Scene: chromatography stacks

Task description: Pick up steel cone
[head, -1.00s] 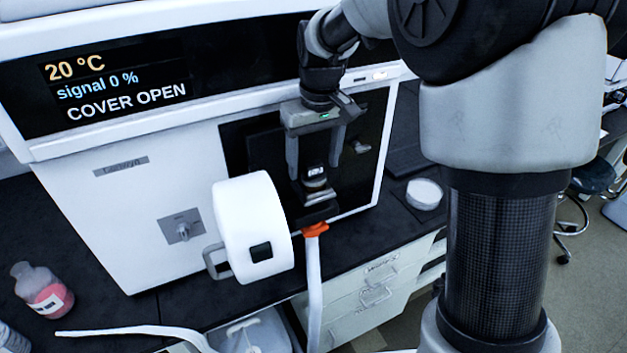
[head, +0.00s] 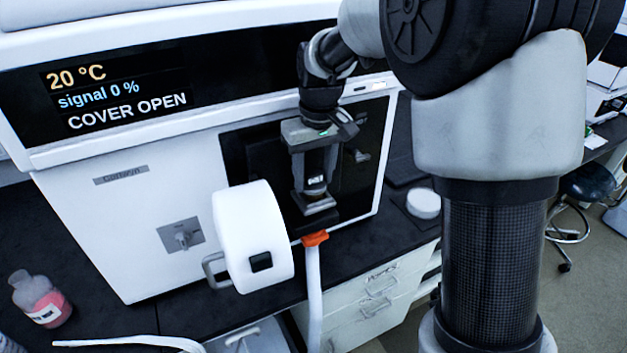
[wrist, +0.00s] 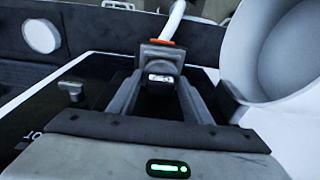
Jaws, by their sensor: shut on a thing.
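My gripper (head: 314,185) points down in front of the instrument's dark open bay and is shut on the steel cone (head: 315,203). The cone is a small grey metallic piece, mostly hidden by the fingers. Its dark upper part with a small white label shows between the fingers. In the wrist view my gripper (wrist: 161,88) has its fingers on either side of this dark labelled part (wrist: 160,79). I cannot tell whether the cone is still touching the seat below it.
The white instrument (head: 120,220) displays "COVER OPEN". Its round white cover (head: 240,225) hangs open left of my gripper. A white tube with an orange clip (head: 315,239) runs down just below. A pink bottle (head: 40,298) and a white round lid (head: 423,204) stand on the dark bench.

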